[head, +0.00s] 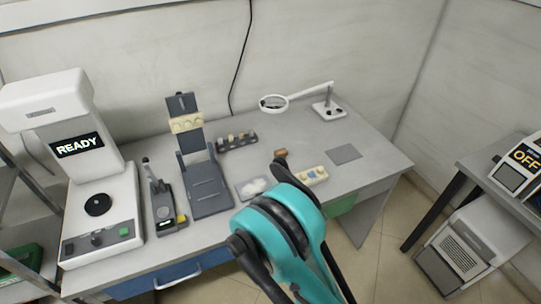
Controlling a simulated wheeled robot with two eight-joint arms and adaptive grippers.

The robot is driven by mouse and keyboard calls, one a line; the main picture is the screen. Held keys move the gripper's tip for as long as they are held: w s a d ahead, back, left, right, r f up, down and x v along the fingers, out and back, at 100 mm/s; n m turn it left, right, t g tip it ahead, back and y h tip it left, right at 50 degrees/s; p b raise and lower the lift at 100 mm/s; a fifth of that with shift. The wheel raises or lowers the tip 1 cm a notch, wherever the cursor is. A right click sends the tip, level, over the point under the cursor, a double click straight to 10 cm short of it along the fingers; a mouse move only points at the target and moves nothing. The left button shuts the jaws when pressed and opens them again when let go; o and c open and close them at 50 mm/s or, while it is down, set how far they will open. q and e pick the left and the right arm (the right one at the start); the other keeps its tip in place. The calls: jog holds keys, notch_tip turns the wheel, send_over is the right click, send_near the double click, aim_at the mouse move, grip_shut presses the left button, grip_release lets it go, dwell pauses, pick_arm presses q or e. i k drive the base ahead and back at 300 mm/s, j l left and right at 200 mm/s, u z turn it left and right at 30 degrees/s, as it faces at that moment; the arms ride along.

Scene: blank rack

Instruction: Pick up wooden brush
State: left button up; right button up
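A small brown wooden piece (281,152) shows on the grey table, just beyond the dark tip at the far end of my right arm. It looks like the wooden brush, but it is too small and too partly covered to be sure. My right gripper (281,165) reaches in from the bottom right, over the table's front edge. The teal arm hides most of it, so its fingers and any contact with the brown piece cannot be made out. My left gripper is not in view.
On the table (375,155) stand a white machine reading READY (100,215), a dark stand (207,190), a small black rack (237,142), a white tray (252,187), a cream block (312,175), a grey mat (345,153) and a magnifier lamp (328,110). The table's right end is clear.

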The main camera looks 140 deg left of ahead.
aim_at(283, 153)
jog(key=u, duration=4.5)
